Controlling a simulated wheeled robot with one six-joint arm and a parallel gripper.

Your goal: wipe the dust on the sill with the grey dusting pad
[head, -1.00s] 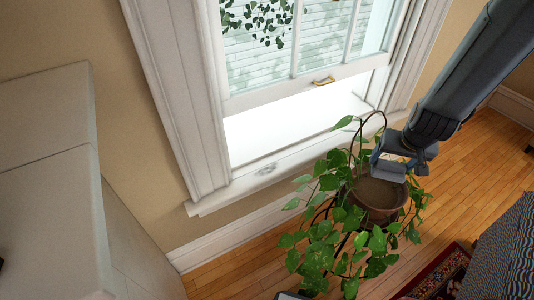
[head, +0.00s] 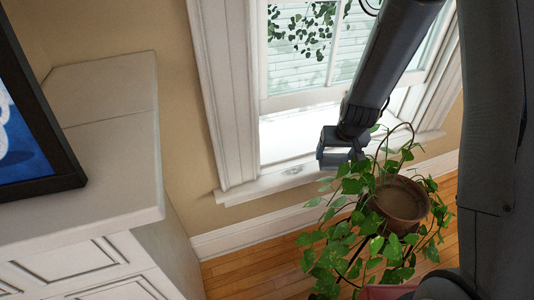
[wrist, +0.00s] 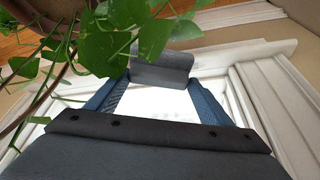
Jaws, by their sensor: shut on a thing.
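The window sill (head: 262,189) runs under the window, with a small grey dust patch (head: 292,171) on its board. My gripper (head: 338,154) is just right of the dust in the head view, by the sill and the plant. In the wrist view, my gripper (wrist: 158,84) is shut on the grey dusting pad (wrist: 162,70), which lies across its fingertips. The pad is hard to separate from the gripper in the head view. I cannot tell whether it touches the sill. The dust is not clear in the wrist view.
A leafy plant in a brown pot (head: 402,202) stands right beside and below my gripper; its leaves (wrist: 105,38) crowd the upper left of the wrist view. A white cabinet (head: 105,95) with a dark-framed picture (head: 70,165) is at left. Wooden floor lies below.

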